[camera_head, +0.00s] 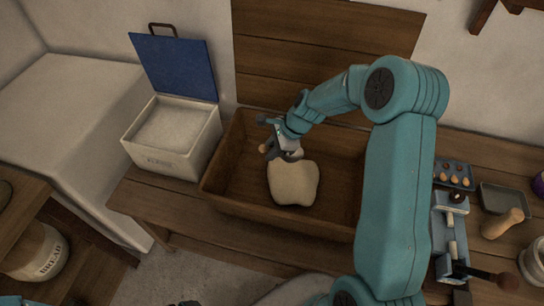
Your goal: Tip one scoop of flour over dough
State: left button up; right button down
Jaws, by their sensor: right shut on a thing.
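The pale dough (293,184) lies as a rounded lump in the wooden trough (232,193). My right gripper (276,143) is over the trough, just behind and above the dough. It is shut on the scoop, whose light wooden handle end (263,149) sticks out on the left. The scoop's bowl is small and mostly hidden by the gripper, so I cannot tell its tilt or whether flour is in it. No loose flour is clear on the dough. The white flour bin (160,160) stands left of the trough, full of flour (169,125). My left gripper does not show.
The bin's blue lid (177,66) stands open at the back. An egg tray (453,174), a grey tin (503,198) and a wooden-handled tool (503,224) lie on the right of the bench. A bread crock (40,255) stands at lower left. The trough's left part is clear.

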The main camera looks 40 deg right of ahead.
jog(key=y+b, duration=0.1)
jog(key=b, duration=0.1)
jog(key=d+t+y+b, duration=0.1)
jog(key=b, duration=0.1)
jog(key=d+y+b, duration=0.1)
jog(key=b, duration=0.1)
jog(key=shift+s+m, duration=0.25)
jog(key=shift+m, duration=0.05)
jog(key=shift+s+d+r+t+y+b, duration=0.15)
jog(key=shift+d+t+y+b, duration=0.1)
jog(key=shift+t+y+b, duration=0.4)
jog(key=shift+d+r+y, duration=0.25)
jog(key=shift+d+y, duration=0.1)
jog(key=shift+y, duration=0.2)
jog(key=shift+s+d+r+t+y, duration=0.2)
jog(key=shift+d+r+t+y, duration=0.3)
jog(key=shift+y, duration=0.6)
jog(key=shift+r, duration=0.1)
